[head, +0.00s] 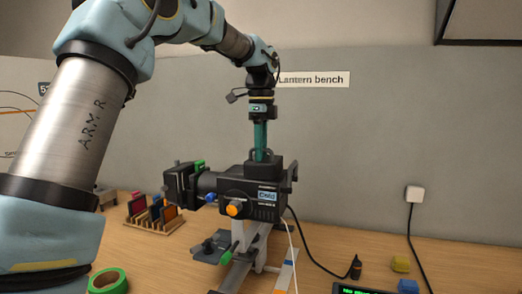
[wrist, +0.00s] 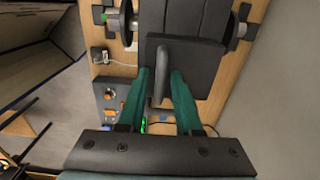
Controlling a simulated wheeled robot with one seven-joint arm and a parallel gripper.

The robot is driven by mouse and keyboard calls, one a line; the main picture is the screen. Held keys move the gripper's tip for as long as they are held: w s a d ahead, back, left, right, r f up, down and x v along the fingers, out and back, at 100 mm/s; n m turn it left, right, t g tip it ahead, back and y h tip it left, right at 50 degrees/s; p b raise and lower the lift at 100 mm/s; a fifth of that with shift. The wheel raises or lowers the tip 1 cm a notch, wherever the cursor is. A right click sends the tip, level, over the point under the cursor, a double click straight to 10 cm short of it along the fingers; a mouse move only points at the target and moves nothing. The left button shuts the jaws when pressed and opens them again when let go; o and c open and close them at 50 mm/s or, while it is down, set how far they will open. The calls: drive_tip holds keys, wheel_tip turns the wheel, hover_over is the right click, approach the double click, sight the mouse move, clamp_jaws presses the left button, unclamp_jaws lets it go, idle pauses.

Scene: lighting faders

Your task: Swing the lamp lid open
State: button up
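The lamp (head: 262,200) is a black housing with a blue label and an orange knob, on a stand on the bench. Its dark lid (head: 277,172) is on top and looks shut; it also shows in the wrist view (wrist: 200,62). A grey loop handle (wrist: 160,70) stands up from the lid. My gripper (wrist: 160,76) has its two teal fingers on either side of the handle, with a visible gap on each side. In the head view my gripper (head: 260,152) points straight down at the lid top. Contact at the fingertips cannot be told.
A wooden rack (head: 152,222) with coloured filters stands left of the lamp, and green tape (head: 107,281) lies at front left. A black cable runs from the lamp.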

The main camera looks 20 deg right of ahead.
drive_tip(key=c, duration=0.3)
